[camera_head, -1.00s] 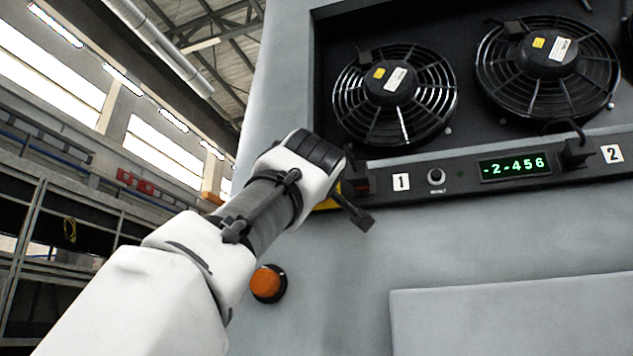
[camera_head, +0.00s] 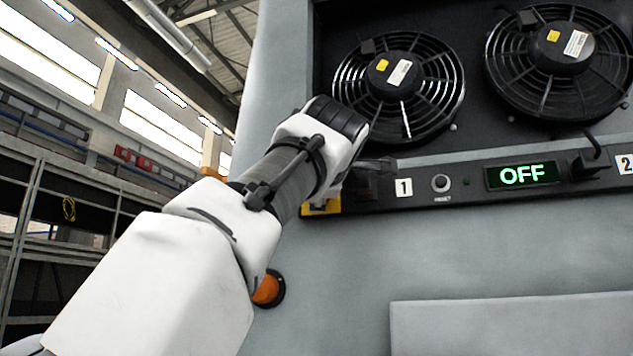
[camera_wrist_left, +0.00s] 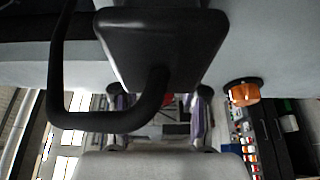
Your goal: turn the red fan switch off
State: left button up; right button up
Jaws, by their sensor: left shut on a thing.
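The red fan switch sits at the left end of the black control strip, and its red handle is hidden behind my left gripper in the head view. Its yellow plate (camera_head: 322,207) shows below the wrist. My left gripper (camera_head: 376,166) is at the switch and shut on it, with a dark finger lying roughly level, pointing right. The green display (camera_head: 522,175) on the strip reads OFF. In the left wrist view a large black housing fills the top, and the grip itself is not clear. My right gripper is not in view.
Two caged fans, a left one (camera_head: 398,84) and a right one (camera_head: 560,50), sit above the strip. A small round knob (camera_head: 441,183) is right of label 1. An orange button (camera_head: 268,290), partly behind my arm, is below; it also shows in the left wrist view (camera_wrist_left: 244,93).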

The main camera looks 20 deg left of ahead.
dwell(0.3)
pick_arm(q)
jog(key=o, duration=1.1)
jog(key=shift+o, duration=0.2)
jog(key=shift+w, duration=0.15)
jog(key=shift+d, duration=0.1)
